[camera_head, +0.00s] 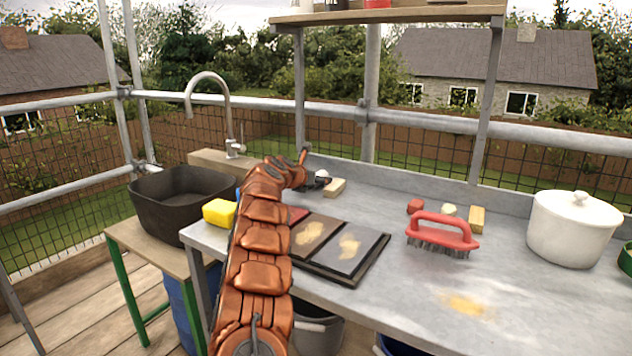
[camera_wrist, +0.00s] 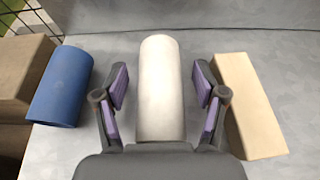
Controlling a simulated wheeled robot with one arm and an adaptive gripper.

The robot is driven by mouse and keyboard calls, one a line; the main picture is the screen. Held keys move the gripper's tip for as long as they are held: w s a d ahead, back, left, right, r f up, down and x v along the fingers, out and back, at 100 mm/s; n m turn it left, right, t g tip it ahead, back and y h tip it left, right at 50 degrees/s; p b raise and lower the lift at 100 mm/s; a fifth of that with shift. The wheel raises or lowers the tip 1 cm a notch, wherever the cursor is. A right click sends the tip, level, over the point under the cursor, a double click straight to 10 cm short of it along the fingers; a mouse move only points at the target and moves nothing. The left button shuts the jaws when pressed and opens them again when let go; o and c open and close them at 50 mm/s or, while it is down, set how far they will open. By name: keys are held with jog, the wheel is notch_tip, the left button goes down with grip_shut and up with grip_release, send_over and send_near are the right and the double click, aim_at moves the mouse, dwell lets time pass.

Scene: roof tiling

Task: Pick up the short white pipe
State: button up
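The short white pipe (camera_wrist: 160,90) lies on the grey metal table in the wrist view, pointing away from me. My gripper (camera_wrist: 160,88) is open, with one purple-padded finger on each side of the pipe and a visible gap on both sides. In the head view my gripper (camera_head: 314,180) is at the back of the table, small and partly hidden by my copper arm. A small pale end of the pipe (camera_head: 322,173) seems to show there.
A blue cylinder (camera_wrist: 62,85) lies left of my gripper and a pale wooden block (camera_wrist: 246,105) close to its right. A tap (camera_head: 229,110), black basin (camera_head: 180,195), yellow sponge (camera_head: 219,213), tile board (camera_head: 345,250), red brush (camera_head: 442,233) and white pot (camera_head: 572,230) stand around.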

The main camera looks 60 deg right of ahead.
jog(key=c, duration=1)
jog(key=shift+r, duration=0.1)
